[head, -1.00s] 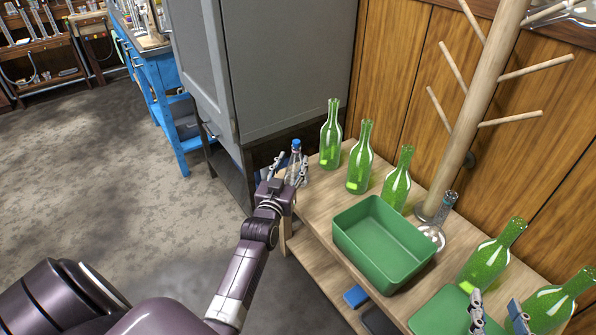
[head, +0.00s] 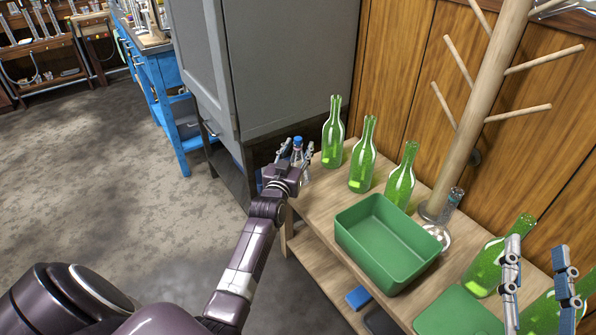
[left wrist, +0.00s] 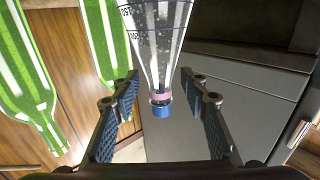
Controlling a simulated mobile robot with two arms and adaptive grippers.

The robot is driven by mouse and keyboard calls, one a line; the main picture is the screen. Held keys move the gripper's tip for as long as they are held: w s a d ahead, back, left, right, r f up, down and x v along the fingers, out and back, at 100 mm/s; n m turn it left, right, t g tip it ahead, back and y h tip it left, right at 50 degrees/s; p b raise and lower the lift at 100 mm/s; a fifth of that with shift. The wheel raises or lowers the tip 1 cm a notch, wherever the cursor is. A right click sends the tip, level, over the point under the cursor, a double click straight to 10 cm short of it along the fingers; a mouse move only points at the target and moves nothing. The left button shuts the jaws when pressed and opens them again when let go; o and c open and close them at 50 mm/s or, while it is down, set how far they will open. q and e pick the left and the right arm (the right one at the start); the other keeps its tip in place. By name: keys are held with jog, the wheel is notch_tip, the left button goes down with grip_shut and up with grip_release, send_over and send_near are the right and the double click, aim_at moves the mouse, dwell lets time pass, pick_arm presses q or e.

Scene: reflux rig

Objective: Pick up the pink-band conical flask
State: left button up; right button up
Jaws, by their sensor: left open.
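The conical flask stands at the far left end of the wooden bench, its blue cap (head: 298,141) showing between my left fingers in the head view. In the left wrist view the clear, graduated flask (left wrist: 157,45) has a pink band (left wrist: 161,97) at its neck below dark markings, with the blue cap at the tip. My left gripper (head: 296,152) is open, its fingers (left wrist: 160,105) on either side of the neck with gaps to both. Most of the flask's body is hidden in the head view. My right gripper (head: 538,285) is open at the lower right, nothing seen held.
Green bottles (head: 333,140) line the bench's back, several in all. A green bin (head: 362,252) stands mid-bench, with a clear round flask (head: 437,233) by a wooden peg stand (head: 472,125). A grey cabinet (head: 285,75) rises close beyond my left gripper.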

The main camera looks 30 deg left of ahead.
pick_arm(q)
grip_shut()
dwell(0.3)
jog(key=shift+r, duration=0.15)
